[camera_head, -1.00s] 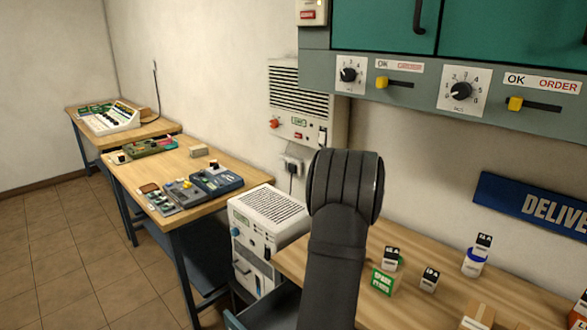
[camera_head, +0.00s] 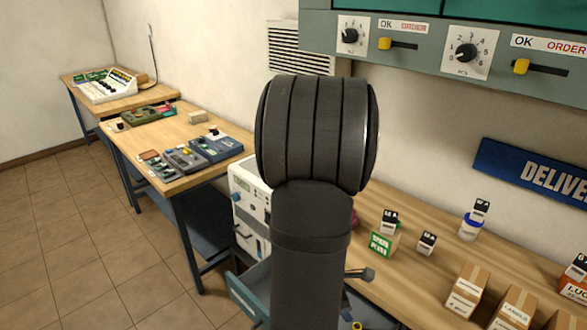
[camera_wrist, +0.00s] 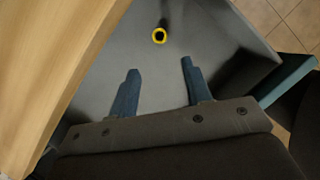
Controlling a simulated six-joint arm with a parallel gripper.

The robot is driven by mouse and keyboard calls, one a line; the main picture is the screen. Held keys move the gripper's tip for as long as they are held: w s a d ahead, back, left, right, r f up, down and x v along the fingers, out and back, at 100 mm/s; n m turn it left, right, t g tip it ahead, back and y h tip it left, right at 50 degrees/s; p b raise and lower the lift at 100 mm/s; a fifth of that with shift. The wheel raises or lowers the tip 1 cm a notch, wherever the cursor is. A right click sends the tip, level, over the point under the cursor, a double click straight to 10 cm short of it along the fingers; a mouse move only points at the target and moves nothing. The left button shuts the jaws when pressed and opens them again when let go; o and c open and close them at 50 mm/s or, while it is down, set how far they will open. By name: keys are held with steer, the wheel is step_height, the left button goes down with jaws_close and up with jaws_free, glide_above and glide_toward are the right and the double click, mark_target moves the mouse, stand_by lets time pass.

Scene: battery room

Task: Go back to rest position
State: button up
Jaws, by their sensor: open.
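My gripper (camera_wrist: 160,68) shows in the wrist view with its two blue-grey fingers spread apart and nothing between them. It points over a grey, flat-bottomed space beside the wooden bench edge. A small yellow ring (camera_wrist: 159,36) with a dark centre lies just beyond the fingertips, apart from them. In the head view my dark arm rises in the middle and hides part of the bench and the white cabinet. The fingers are not visible there.
A wooden bench (camera_head: 415,275) at right holds small labelled boxes, a green box (camera_head: 383,243) and cartons (camera_head: 467,290). A control panel (camera_head: 420,50) hangs above it. A white cabinet (camera_head: 245,205) stands left of my arm. Two further tables stand at left; the tiled floor (camera_head: 80,240) is clear.

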mark_target(355, 324)
steer(key=x, duration=1.2)
steer(key=shift+s+a, duration=0.1)
steer(key=shift+r, duration=0.15)
step_height(355, 324, up, 4)
steer(key=s+d+r, duration=0.7)
steer(key=s, duration=0.3)
step_height(355, 324, up, 9)
steer(key=shift+w+a+f, duration=0.2)
steer(key=shift+a+f, duration=0.05)
steer(key=shift+o, duration=0.4)
